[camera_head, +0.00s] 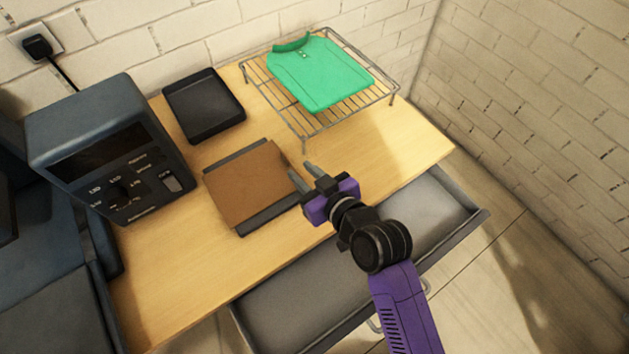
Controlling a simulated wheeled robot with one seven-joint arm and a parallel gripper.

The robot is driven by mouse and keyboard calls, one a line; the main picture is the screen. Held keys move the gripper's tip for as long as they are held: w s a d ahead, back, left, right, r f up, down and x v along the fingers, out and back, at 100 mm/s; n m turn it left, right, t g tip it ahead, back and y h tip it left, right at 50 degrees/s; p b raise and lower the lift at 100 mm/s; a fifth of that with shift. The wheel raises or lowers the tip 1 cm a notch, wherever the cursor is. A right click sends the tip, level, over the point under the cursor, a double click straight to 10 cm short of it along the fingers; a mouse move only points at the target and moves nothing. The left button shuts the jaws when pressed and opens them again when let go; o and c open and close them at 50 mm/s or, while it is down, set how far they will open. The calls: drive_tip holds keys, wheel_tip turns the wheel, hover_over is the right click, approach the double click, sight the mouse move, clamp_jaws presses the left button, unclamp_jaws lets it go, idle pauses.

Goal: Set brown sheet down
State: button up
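The brown sheet (250,183) lies flat on a dark board or tray (268,219) on the wooden table, left of my gripper. The dark piece shows along the sheet's top and bottom edges. My gripper (300,173) is at the sheet's right edge, with its two grey fingers apart and pointing up and left. I see nothing between the fingers. I cannot tell whether a fingertip touches the sheet or how high the gripper is above the table.
A green folded shirt (322,75) lies on a wire rack (388,92) at the back. A black tray (205,104) sits behind the sheet. A dark machine (104,146) stands at left. An open drawer (300,313) juts out in front. The table (172,288) is bare at front left.

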drive_tip(key=v, duration=0.5)
drive_tip(key=s+d+f+m+t+h, duration=0.25)
drive_tip(key=s+d+m+h, duration=0.25)
drive_tip(key=s+d, duration=1.05)
drive_tip(key=s+d+r+m+h, duration=0.1)
drive_tip(key=s+d+r, duration=0.1)
drive_tip(key=s+r, duration=0.2)
drive_tip(key=s+d+r+t+h, duration=0.1)
drive_tip(key=s+r, duration=0.4)
drive_tip(key=s, duration=0.6)
drive_tip(key=shift+d+m, duration=0.4)
drive_tip(key=shift+d, duration=0.05)
drive_tip(key=shift+r, duration=0.15)
